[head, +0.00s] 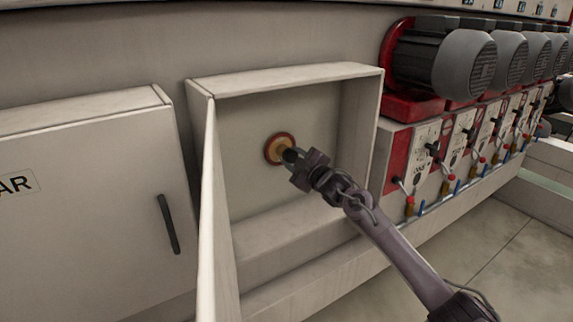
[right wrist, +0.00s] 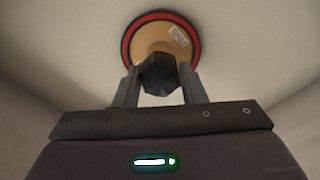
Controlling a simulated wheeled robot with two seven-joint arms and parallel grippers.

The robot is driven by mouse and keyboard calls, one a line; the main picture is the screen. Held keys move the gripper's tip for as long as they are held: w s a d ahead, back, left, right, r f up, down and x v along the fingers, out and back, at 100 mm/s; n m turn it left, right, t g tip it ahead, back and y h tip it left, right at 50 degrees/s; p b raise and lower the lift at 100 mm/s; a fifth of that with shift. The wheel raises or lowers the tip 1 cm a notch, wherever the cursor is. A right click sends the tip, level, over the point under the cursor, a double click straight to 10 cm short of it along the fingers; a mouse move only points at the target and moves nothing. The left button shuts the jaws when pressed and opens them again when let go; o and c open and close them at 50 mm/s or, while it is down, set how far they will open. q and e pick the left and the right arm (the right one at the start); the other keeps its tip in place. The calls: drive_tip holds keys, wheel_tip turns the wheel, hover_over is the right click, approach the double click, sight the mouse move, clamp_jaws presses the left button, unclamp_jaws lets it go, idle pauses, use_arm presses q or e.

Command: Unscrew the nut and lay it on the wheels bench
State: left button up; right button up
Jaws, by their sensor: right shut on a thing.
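The nut (right wrist: 158,74) is dark and faceted, at the middle of a tan wheel with a red rim (right wrist: 178,42) in the right wrist view. The wheel (head: 271,143) also shows in the head view, on the back wall of an open recessed box. My right gripper (right wrist: 160,85) is shut on the nut, with one finger on each side of it. In the head view the right gripper (head: 294,158) reaches into the box and covers part of the wheel. A small pale label is on the wheel's face. My left gripper is not in view. The wheels bench cannot be made out.
The box frame (head: 290,78) surrounds the wheel, and its open door (head: 208,215) stands out at the left. A closed cabinet door with a dark handle (head: 167,224) is further left. Grey motors (head: 465,65) and red control panels line the right. Bare floor (head: 505,240) shows at lower right.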

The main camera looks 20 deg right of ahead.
drive_tip(key=n+b, duration=0.1)
drive_tip(key=n, duration=0.2)
drive_tip(key=shift+f, duration=0.1)
drive_tip(key=shift+n, duration=0.5)
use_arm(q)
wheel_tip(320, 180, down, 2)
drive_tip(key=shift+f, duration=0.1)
use_arm(e)
drive_tip(key=shift+r, duration=0.2)
drive_tip(key=o, duration=0.9)
drive_tip(key=shift+o, duration=0.2)
